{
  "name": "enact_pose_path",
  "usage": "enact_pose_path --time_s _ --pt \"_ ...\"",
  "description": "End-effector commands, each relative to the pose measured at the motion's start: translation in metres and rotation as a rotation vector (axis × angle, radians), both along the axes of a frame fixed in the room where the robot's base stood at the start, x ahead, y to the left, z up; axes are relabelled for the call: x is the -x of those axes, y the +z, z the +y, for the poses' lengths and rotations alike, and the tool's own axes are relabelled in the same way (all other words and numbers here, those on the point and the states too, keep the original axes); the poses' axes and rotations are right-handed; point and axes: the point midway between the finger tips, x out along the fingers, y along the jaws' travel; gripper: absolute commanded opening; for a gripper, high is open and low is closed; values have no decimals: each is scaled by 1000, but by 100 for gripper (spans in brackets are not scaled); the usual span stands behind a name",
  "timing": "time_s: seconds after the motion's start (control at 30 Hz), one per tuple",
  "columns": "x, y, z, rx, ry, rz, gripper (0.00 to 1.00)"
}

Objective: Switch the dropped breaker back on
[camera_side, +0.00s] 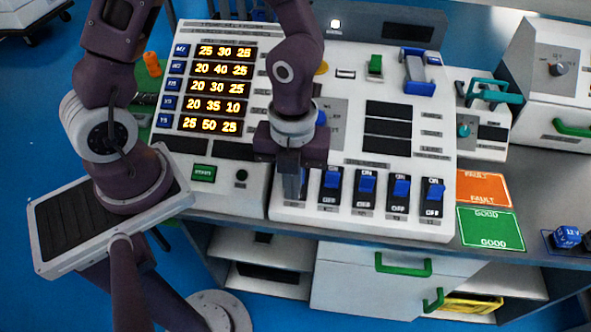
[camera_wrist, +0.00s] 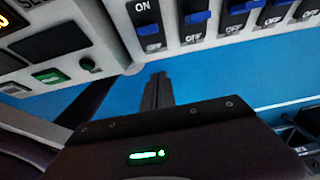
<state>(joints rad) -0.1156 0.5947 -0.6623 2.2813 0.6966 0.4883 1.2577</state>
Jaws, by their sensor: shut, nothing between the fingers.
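A row of black breakers with blue toggles runs along the lower front of the white panel. In the wrist view the leftmost breaker (camera_wrist: 146,18) has its blue toggle low, near OFF, with the ON label showing above it.
A green START button (camera_side: 203,173) and a lit number display (camera_side: 215,88) are to the left. A blue handle (camera_side: 418,72) and a green switch (camera_side: 375,66) stand farther back. Orange FAULT (camera_side: 484,188) and green GOOD (camera_side: 490,229) mats lie to the right.

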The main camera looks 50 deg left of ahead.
Motion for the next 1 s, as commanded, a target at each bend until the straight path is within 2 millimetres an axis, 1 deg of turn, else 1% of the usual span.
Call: enact_pose_path --time_s 0.3,0.4,0.5,0.63,0.9,0.97,1.0 --pt "-18 57 17 0 7 -6 0" --pt "-22 74 22 1 6 -5 0" --pt "-25 85 25 0 3 -3 0" --pt "-27 92 27 1 1 -1 0" --pt "-27 93 27 0 0 0 0" --pt "-26 94 29 -14 27 -4 0" --pt "-23 96 33 -41 85 -14 0"
